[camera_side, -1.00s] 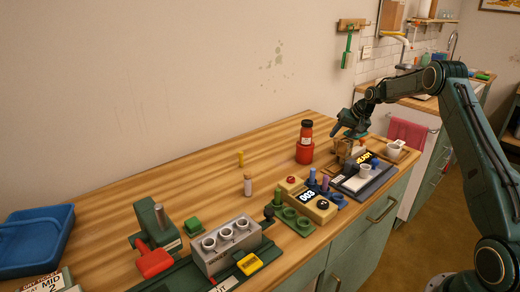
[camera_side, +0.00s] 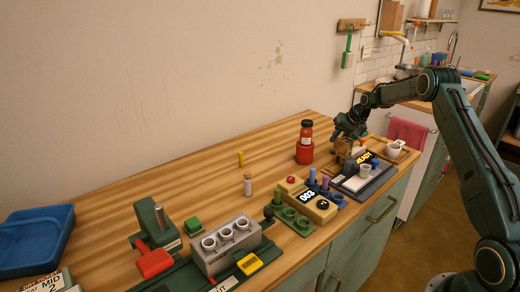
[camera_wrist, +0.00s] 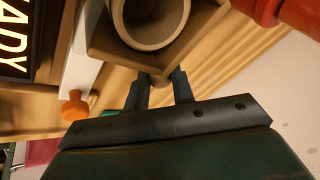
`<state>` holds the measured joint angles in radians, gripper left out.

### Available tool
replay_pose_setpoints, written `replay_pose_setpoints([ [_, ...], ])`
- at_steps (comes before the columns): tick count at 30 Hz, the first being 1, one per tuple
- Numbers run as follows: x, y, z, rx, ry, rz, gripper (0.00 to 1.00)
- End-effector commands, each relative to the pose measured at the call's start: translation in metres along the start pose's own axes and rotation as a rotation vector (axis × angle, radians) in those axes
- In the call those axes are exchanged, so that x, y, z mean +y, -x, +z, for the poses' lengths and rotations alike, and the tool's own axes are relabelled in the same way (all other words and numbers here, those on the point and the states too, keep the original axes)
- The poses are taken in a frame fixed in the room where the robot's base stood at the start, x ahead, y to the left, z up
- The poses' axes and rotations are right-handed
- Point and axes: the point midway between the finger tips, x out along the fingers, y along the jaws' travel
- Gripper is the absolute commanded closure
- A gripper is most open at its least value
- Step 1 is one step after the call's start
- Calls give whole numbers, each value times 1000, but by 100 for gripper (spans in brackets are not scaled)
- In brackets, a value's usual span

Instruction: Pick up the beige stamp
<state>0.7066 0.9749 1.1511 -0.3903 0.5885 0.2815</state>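My gripper (camera_side: 346,134) is low over the far right part of the table, just above a brown hexagonal holder (camera_side: 342,149). In the wrist view, my gripper (camera_wrist: 162,80) has its two dark fingers apart, one on each side of a small rounded beige-brown end (camera_wrist: 160,82). This may be the beige stamp, but most of it is hidden and I cannot tell for sure. The fingers show a gap around it. The holder's beige wall (camera_wrist: 103,40) and a round grey-beige cup (camera_wrist: 150,45) sit just beyond the fingertips.
A READY display (camera_side: 364,157) stands right of the holder; an orange knob (camera_wrist: 74,106) is close left of the fingers in the wrist view. A red-based bottle (camera_side: 305,152) is left of my gripper. A counter device (camera_side: 308,198) and a grey rack (camera_side: 228,250) stand nearer.

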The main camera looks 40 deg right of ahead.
Motion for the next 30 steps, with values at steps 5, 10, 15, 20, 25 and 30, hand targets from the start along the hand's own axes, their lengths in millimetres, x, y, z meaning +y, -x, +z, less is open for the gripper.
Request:
replay_pose_setpoints([
  [5,0,0,0,1,0,0,98],
  [10,0,1,0,1,0,0,98],
  [15,-2,6,-3,2,0,0,98],
  [20,-6,18,-8,4,2,-1,98],
  [25,-14,40,-17,4,1,-1,98],
  [30,-25,71,-30,5,2,-1,98],
])
